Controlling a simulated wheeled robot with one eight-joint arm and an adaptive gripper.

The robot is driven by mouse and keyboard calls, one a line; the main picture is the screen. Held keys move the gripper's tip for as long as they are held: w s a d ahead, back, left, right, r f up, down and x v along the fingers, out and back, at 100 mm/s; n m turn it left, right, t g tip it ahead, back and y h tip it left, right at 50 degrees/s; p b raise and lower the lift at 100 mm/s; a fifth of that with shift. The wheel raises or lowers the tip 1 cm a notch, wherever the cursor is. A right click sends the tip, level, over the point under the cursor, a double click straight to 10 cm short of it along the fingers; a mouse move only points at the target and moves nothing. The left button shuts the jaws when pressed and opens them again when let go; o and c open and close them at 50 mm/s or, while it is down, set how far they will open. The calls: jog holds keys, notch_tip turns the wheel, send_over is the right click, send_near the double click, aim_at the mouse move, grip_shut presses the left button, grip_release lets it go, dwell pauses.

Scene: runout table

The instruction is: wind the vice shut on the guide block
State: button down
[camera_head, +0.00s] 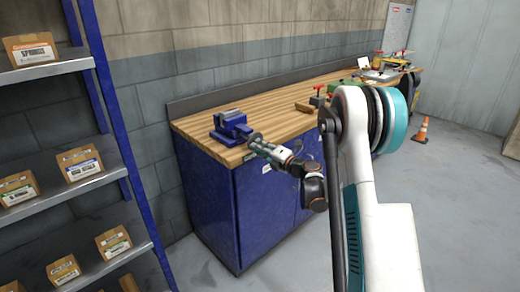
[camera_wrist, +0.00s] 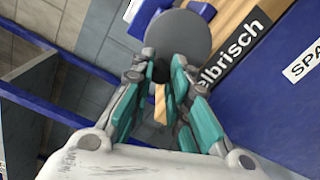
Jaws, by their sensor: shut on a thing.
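The blue vice (camera_head: 231,125) sits on the wooden bench top near its front left corner. My gripper (camera_head: 256,140) reaches it from the front right, at the vice's near end. In the wrist view, a grey round disc (camera_wrist: 184,35) of the vice's winding end is just beyond my fingertips. My gripper (camera_wrist: 160,72) is shut on the small dark handle part in front of that disc. Part of the blue vice (camera_wrist: 143,18) shows behind the disc. I cannot make out the guide block or the gap between the jaws.
The wooden bench (camera_head: 200,127) has blue cabinet fronts (camera_head: 262,210) below it. A brown block (camera_head: 304,107) and small red-handled tools (camera_head: 318,92) lie further right. A shelf rack (camera_head: 70,180) with boxes stands at left. An orange cone (camera_head: 422,131) stands on the floor.

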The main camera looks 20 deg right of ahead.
jog(key=shift+w+d+r+m, duration=0.1)
jog(key=shift+r+m, duration=0.15)
jog(key=shift+m, duration=0.65)
jog(key=shift+d+r+m, duration=0.1)
jog(key=shift+r+m, duration=0.1)
jog(key=shift+m, duration=0.7)
jog(key=shift+r+m, duration=0.1)
jog(key=shift+m, duration=0.4)
jog(key=c, duration=1.6)
grip_release()
